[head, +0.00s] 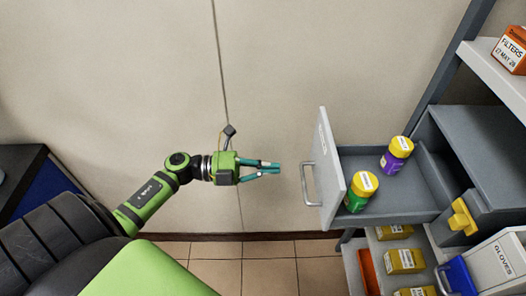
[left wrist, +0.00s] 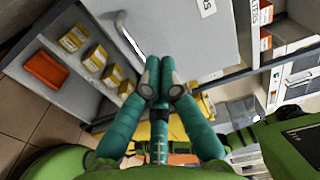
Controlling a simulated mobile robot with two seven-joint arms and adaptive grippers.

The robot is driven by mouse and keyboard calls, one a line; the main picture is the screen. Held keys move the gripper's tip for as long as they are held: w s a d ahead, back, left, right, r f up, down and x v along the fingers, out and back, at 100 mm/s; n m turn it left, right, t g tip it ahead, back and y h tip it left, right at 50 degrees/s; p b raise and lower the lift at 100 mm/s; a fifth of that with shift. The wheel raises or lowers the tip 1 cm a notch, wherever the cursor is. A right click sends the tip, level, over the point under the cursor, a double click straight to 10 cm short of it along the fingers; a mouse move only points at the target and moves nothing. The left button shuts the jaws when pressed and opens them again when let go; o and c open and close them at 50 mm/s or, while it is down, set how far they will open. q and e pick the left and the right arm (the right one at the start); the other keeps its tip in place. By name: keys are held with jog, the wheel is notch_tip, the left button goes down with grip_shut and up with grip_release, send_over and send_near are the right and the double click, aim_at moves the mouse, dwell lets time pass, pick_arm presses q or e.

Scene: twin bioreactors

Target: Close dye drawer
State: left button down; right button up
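The dye drawer (head: 410,194) is pulled out of the grey cabinet on the right in the head view. Its light front panel (head: 334,172) faces left and carries a metal handle (head: 310,184). Inside stand a green bottle (head: 357,197) and a purple bottle (head: 393,162), both yellow-capped. My left gripper (head: 277,168) is left of the handle, apart from it, with its teal fingers together and nothing between them. In the left wrist view the fingertips (left wrist: 158,80) meet in front of the drawer panel (left wrist: 184,35), with the handle (left wrist: 128,38) to their left. My right gripper is not in view.
Below the drawer, shelves hold several yellow boxes (head: 405,260) and a red-orange item (head: 368,271). A filters box (head: 510,50) sits on the upper right shelf. A gloves box (head: 494,264) is at lower right. Space between gripper and drawer front is clear.

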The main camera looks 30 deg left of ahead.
aim_at(320, 167)
pick_arm(q)
jog(key=p+x, duration=0.3)
jog(key=x, duration=0.5)
jog(key=shift+r, duration=0.2)
jog(key=shift+w+d+f, duration=0.15)
jog(key=shift+w+d, duration=0.2)
jog(key=shift+d, duration=0.15)
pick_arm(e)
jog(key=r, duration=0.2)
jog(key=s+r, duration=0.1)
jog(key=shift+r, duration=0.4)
pick_arm(q)
jog(key=b+x, duration=0.2)
jog(key=x, duration=1.3)
jog(key=shift+f+b, duration=0.15)
jog(key=shift+b, duration=0.15)
jog(key=b+x, duration=0.3)
jog(key=x, duration=0.7)
jog(key=shift+b, duration=0.35)
jog(key=shift+x, duration=0.85)
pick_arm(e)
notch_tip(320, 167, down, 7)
pick_arm(q)
jog(key=shift+r, duration=0.25)
